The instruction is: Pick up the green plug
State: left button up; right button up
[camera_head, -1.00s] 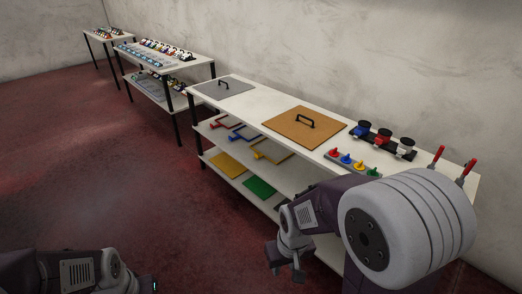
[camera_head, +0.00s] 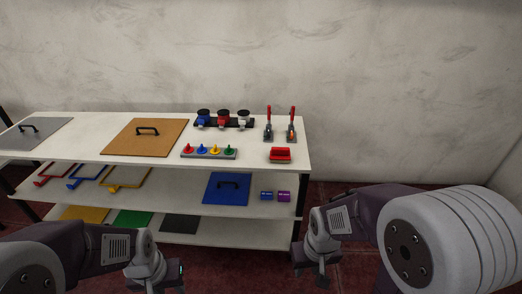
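The green plug (camera_head: 229,149) stands at the right end of a row of small coloured plugs on a grey strip (camera_head: 208,155). The strip lies near the front edge of the white table top (camera_head: 65,151). Red, blue and yellow plugs stand to its left. My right gripper (camera_head: 311,275) is low in front of the table, right of its right end and well apart from the plug. My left gripper (camera_head: 168,288) is at the bottom edge, partly cut off. Both are too small to tell whether they are open.
A brown board (camera_head: 145,138) with a handle lies left of the strip. Behind it stand blue, red and white items (camera_head: 223,120). Two red-handled clamps (camera_head: 268,125) and a red block (camera_head: 280,155) are at the right. Lower shelves hold frames, coloured plates and a blue board (camera_head: 227,188).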

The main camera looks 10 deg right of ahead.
aim_at(228, 151)
jog(key=i+j+z, duration=0.35)
jog(key=j, duration=0.25)
jog(key=i+j+z, duration=0.15)
jog(key=j, duration=0.2)
jog(key=i+j+z, duration=0.2)
jog(key=j, duration=0.15)
jog(key=j+z, duration=0.15)
jog(key=j, duration=0.2)
jog(key=i+j+z, duration=0.15)
jog(key=j, duration=0.25)
